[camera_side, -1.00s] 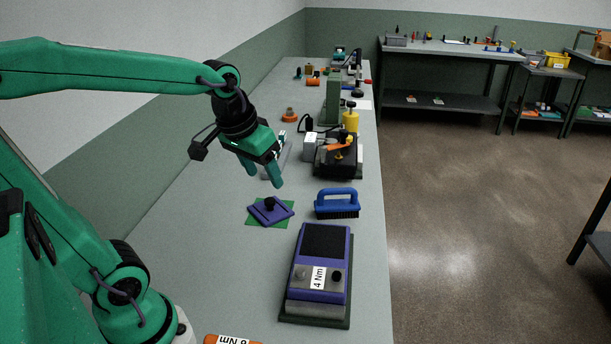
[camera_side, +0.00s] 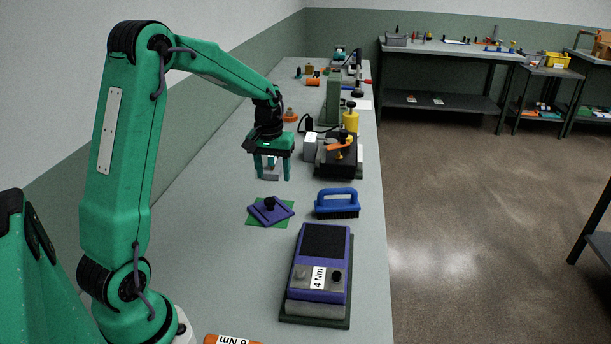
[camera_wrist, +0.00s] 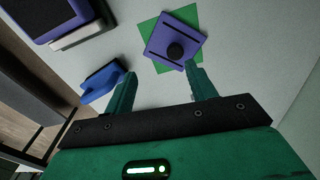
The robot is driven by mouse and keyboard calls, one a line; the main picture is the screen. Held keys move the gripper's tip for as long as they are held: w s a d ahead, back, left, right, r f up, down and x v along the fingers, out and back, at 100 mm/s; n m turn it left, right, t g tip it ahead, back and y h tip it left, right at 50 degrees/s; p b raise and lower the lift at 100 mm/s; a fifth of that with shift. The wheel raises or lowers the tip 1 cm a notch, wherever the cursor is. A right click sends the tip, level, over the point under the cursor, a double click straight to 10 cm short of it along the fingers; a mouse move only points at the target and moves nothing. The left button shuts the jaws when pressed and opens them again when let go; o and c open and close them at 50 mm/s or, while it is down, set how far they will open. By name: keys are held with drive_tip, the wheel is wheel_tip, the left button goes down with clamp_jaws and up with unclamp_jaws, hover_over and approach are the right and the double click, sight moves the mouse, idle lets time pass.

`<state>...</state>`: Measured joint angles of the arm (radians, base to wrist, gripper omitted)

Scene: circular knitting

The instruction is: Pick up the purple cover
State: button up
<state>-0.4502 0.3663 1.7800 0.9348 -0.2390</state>
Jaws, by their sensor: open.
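The purple cover (camera_side: 270,211) is a flat plate with a black knob on top. It lies turned at an angle on a green square (camera_side: 256,221) on the bench. In the wrist view the purple cover (camera_wrist: 162,36) shows at the top, with the green square (camera_wrist: 184,16) partly under it. My gripper (camera_side: 272,178) is above the bench, beyond the cover in the side view, fingers pointing down. Its fingers are apart with nothing between them. In the wrist view my gripper (camera_wrist: 160,78) has its right fingertip near the cover's knob in the picture.
A blue-handled brush (camera_side: 337,203) stands right of the cover. A purple device labelled 4 Nm (camera_side: 320,262) sits nearer on a dark base. A black unit with an orange lever (camera_side: 338,160) and a grey box (camera_side: 310,147) stand behind. The bench left of the cover is clear.

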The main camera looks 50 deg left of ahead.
drive_tip(key=n, duration=0.1)
hover_over(270, 199)
drive_tip(key=shift+g, duration=0.3)
wheel_tip(270, 199, down, 4)
drive_tip(key=shift+a+f, duration=0.1)
drive_tip(key=shift+f, duration=0.1)
drive_tip(key=shift+f, duration=0.1)
drive_tip(key=shift+f, duration=1.2)
drive_tip(key=shift+f, duration=0.1)
drive_tip(key=shift+s+f, duration=0.1)
drive_tip(key=shift+f, duration=2.4)
drive_tip(key=shift+c, duration=0.3)
drive_tip(key=c, duration=1)
